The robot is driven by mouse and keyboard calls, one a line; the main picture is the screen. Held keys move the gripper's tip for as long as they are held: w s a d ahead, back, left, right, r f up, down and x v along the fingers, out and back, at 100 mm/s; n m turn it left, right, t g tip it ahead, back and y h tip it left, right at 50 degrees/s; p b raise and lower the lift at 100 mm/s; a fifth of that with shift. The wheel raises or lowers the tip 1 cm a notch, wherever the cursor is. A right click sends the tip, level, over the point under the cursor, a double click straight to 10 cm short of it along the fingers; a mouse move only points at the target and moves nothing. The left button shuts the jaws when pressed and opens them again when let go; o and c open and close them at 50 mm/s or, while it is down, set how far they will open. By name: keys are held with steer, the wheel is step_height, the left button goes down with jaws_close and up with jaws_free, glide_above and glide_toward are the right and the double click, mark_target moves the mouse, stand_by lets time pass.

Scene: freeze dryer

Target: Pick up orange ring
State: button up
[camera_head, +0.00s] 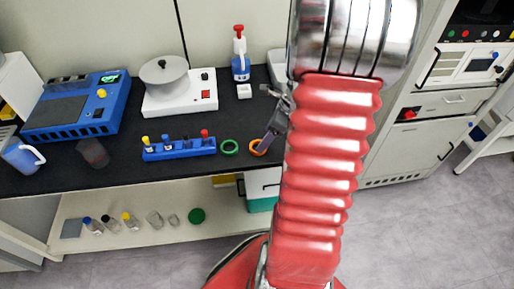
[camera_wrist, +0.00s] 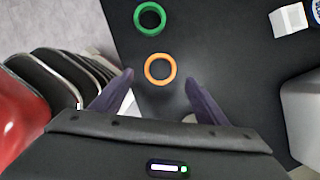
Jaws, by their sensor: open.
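The orange ring (camera_wrist: 147,75) lies flat on the black bench top. In the wrist view it sits ahead of and between the two dark fingers of my gripper (camera_wrist: 160,83), apart from both. My gripper is open and empty. In the head view the ring (camera_head: 253,149) shows at the bench's front edge, partly hidden by my gripper (camera_head: 264,146), which is just above or beside it. The exact height gap cannot be told.
A green ring (camera_head: 229,147) lies left of the orange one. A blue rack (camera_head: 180,150) with several capped vials stands further left. A white block (camera_wrist: 289,20) and a blue bottle (camera_head: 240,68) stand behind. The bench's front edge is close.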

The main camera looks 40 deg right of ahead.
steer(key=shift+x, duration=2.6)
steer(key=shift+w, duration=0.1)
steer(key=shift+c, duration=0.7)
steer(key=c, duration=1)
steer(key=shift+o, duration=0.2)
steer(key=shift+d+r, duration=0.1)
steer(key=shift+r, duration=0.05)
step_height(320, 180, up, 10)
